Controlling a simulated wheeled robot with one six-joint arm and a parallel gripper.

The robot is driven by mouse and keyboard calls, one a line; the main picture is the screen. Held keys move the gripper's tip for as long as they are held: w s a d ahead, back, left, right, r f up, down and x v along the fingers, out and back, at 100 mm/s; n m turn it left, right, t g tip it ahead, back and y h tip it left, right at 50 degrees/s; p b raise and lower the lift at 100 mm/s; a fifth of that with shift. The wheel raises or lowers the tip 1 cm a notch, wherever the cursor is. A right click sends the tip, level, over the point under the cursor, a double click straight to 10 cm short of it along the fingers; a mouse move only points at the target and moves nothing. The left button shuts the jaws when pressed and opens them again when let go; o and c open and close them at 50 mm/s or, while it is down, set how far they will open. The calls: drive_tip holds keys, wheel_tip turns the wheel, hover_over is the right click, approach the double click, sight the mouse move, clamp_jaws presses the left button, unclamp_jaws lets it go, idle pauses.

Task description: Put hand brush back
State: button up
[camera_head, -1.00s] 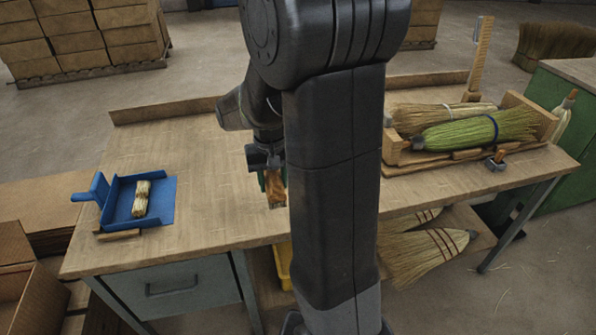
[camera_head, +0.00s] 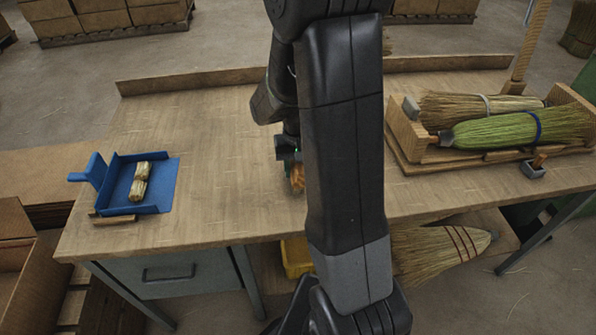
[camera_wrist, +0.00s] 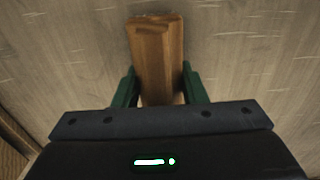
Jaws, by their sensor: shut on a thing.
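My gripper (camera_head: 291,163) is low over the middle of the workbench, partly hidden behind my own arm in the head view. In the wrist view its green fingers (camera_wrist: 160,90) are shut on both sides of a brown wooden piece (camera_wrist: 157,50). This looks like the wooden part of the hand brush; bristles do not show. The piece also shows below the fingers in the head view (camera_head: 297,180). I cannot tell whether it touches the bench top. A blue dustpan (camera_head: 163,190) lies at the bench's left, with pale straw bundles (camera_head: 139,184) in it.
On the workbench (camera_head: 215,140), a wooden cradle (camera_head: 405,135) at right holds a green broom (camera_head: 500,131) and a straw one (camera_head: 465,106). A small grey holder (camera_head: 532,171) with a wooden peg stands in front. The bench between dustpan and gripper is clear.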

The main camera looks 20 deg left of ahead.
drive_tip(key=shift+f, duration=0.8)
drive_tip(key=shift+f, duration=0.2)
drive_tip(key=o, duration=0.9)
wheel_tip(320, 180, up, 12)
drive_tip(key=shift+r+p, duration=0.2)
drive_tip(key=shift+p, duration=0.15)
